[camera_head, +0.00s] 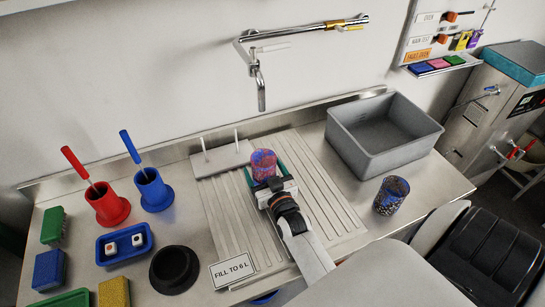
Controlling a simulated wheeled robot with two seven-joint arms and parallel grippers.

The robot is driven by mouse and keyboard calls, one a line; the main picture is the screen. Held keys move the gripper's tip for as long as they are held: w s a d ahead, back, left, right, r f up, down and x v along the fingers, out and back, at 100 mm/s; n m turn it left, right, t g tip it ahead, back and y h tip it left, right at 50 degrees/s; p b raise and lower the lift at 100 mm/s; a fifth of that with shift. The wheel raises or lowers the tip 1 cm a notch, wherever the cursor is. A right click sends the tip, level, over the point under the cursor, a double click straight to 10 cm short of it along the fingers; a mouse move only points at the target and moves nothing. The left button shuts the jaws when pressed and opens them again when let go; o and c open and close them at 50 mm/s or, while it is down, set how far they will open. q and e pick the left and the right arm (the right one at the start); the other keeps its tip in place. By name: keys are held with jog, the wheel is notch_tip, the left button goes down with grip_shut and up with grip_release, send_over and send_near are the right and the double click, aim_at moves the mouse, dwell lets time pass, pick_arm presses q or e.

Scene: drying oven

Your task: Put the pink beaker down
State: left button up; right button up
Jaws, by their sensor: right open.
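The pink beaker (264,160), with blue patterning, stands upright on the ribbed draining board, near its back edge. My right gripper (267,175) is at the beaker from the front, with its green-edged fingers open on either side of it. The lower part of the beaker is hidden by the gripper, so I cannot tell whether the fingers touch it. My left gripper is not in view.
A white peg stand (221,160) is just left of the beaker. A grey basin (420,140) and a dark speckled beaker (391,195) stand to the right. A tap (260,85) hangs above. Red (108,207) and blue (153,193) holders stand left.

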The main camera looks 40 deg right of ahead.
jog(key=b+v, duration=0.1)
jog(key=v, duration=1)
jog(key=shift+r, duration=0.1)
